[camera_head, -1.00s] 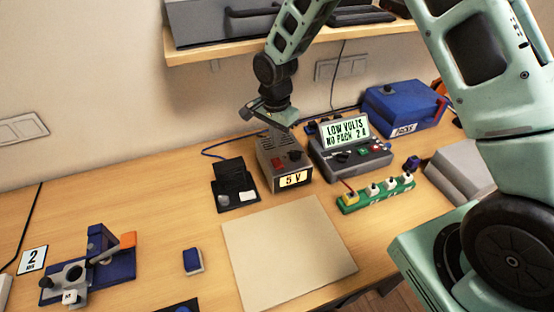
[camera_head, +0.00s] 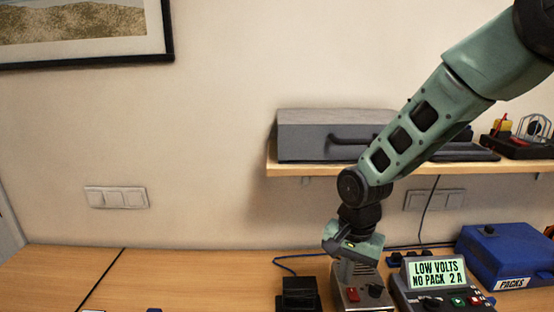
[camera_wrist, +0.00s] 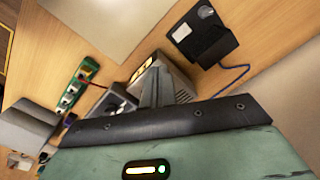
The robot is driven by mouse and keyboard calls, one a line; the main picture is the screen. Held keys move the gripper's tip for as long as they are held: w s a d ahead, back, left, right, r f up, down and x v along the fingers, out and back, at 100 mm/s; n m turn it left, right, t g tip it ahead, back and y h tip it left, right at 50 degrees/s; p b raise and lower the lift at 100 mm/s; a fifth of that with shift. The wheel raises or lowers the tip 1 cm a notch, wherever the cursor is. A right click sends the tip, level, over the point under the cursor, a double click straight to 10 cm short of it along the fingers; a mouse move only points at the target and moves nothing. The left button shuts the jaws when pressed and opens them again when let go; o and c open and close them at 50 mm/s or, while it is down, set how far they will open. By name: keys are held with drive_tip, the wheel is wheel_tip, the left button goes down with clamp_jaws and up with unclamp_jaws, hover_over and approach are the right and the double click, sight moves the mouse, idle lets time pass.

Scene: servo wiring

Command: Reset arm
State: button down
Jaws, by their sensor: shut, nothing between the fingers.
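My gripper (camera_head: 346,270) hangs in front of the wall at the end of my green arm, above the grey power supply box (camera_head: 357,297) with a red switch. In the wrist view my gripper's fingers (camera_wrist: 157,82) are together with nothing held, in front of that box (camera_wrist: 176,82), part of which they hide. The tester (camera_head: 440,284) beside it reads "LOW VOLTS NO PACK 2 A". I cannot tell from these views how far the fingertips are from the box top.
A black stand (camera_head: 299,292) is left of the power supply, and a blue PACKS case (camera_head: 508,258) is at right. A wooden shelf (camera_head: 300,169) with a grey case (camera_head: 325,134) is behind my arm. The wrist view shows a green strip (camera_wrist: 71,92) and a pale mat (camera_wrist: 92,20).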

drive_tip(key=s+a+r+n+b, duration=0.1)
drive_tip(key=s+n+b, duration=0.5)
drive_tip(key=s+n, duration=0.8)
drive_tip(key=s+r, duration=0.1)
drive_tip(key=s, duration=0.8)
drive_tip(key=shift+s, duration=0.25)
